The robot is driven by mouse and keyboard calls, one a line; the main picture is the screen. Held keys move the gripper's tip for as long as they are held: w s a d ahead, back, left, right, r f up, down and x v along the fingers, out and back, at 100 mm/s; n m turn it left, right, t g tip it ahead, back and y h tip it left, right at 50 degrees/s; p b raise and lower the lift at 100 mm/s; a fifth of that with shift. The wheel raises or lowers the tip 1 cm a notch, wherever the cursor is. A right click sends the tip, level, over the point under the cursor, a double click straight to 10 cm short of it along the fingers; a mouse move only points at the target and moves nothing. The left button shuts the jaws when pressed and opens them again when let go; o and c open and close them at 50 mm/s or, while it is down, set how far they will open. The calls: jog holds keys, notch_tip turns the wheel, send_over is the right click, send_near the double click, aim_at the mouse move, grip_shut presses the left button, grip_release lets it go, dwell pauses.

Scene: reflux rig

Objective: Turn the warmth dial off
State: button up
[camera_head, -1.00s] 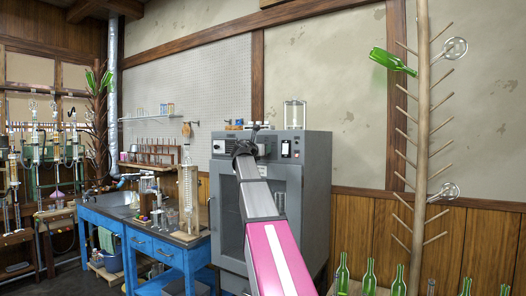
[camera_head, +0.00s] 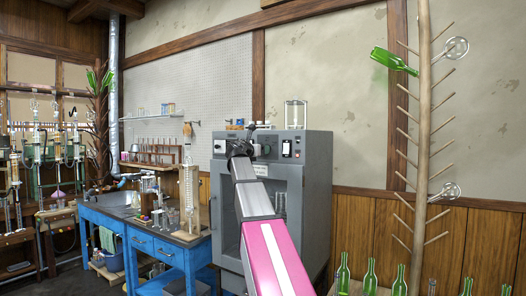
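The grey oven-like cabinet (camera_head: 318,190) stands in the middle, with a control panel along its top front. A small dark round knob (camera_head: 266,150) shows on the panel just right of my arm; I cannot tell whether it is the warmth dial, and its marking is too small to read. A lit white display (camera_head: 287,149) sits to its right. My arm reaches up to the panel, and my gripper (camera_head: 250,129) is at the panel's upper left part. Its fingers are small and dark, partly hidden by my wrist, so their opening and any contact are unclear.
A glass jar (camera_head: 296,115) and small brown-topped containers stand on the cabinet. A blue bench (camera_head: 165,250) with glassware is to the left. A wooden bottle-drying rack (camera_head: 423,150) stands at right, with green bottles (camera_head: 370,277) below it.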

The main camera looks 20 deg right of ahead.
jog(key=v, duration=0.7)
jog(key=s+a+f+m+g+y, duration=0.2)
jog(key=f+m, duration=0.2)
jog(key=f, duration=1)
jog(key=s+a+f+m+g+y, duration=0.1)
jog(key=s+f+m+y, duration=0.2)
jog(key=f, duration=1)
jog(key=s+a+f+m+g+y, duration=0.15)
jog(key=f+m, duration=0.35)
jog(key=f, duration=0.9)
jog(key=s+a+f+m+g+y, duration=0.3)
jog(key=s+a+f+m+y, duration=0.1)
jog(key=s+f, duration=0.6)
jog(key=s+a+f+m+g+y, duration=0.3)
jog(key=s+a+f+m, duration=0.3)
jog(key=f, duration=1.1)
jog(key=s+m, duration=0.3)
jog(key=s, duration=0.2)
jog(key=shift+m+y, duration=0.3)
jog(key=shift+y, duration=0.05)
